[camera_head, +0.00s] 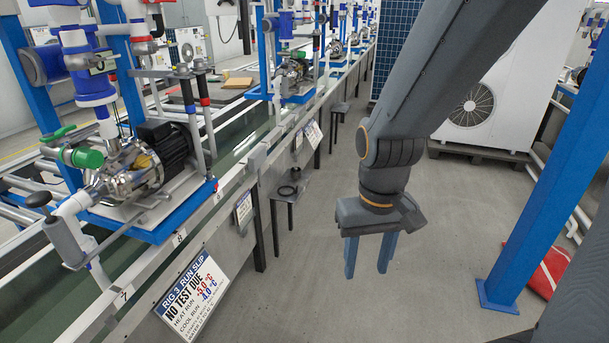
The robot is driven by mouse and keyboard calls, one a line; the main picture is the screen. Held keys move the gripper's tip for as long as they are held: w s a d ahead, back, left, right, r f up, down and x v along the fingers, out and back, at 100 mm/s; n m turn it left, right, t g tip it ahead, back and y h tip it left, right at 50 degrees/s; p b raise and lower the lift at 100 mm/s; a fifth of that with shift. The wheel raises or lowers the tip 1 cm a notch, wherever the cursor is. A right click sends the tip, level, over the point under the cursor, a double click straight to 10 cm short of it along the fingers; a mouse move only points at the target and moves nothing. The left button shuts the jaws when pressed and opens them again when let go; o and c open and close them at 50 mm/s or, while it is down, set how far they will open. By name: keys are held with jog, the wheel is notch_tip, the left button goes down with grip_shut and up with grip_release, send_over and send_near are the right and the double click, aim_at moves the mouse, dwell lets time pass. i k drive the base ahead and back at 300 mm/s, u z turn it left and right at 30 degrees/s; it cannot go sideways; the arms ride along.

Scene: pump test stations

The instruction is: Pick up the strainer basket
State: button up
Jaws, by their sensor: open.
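My gripper (367,270) hangs from the arm right of centre, with its two blue fingers pointing down and apart. It is open and nothing shows between the fingers; grey floor is behind them. A small side shelf (300,182) on a post stands to the left of the gripper. On it is a small dark cylindrical piece (296,173), which may be the strainer basket; it is too small to be sure. A black ring (287,190) lies flat in front of it. The gripper is apart from both.
A line of pump rigs runs along the left, the nearest with a shiny pump (130,172) on a blue tray. A run slip sign (196,293) reads "NO TEST DUE". A blue post (540,190) and a red mat (548,268) are at right. Floor between is clear.

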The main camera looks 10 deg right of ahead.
aim_at(295, 173)
jog(key=z, duration=0.25)
jog(key=i, duration=2.5)
jog(key=u, duration=0.55)
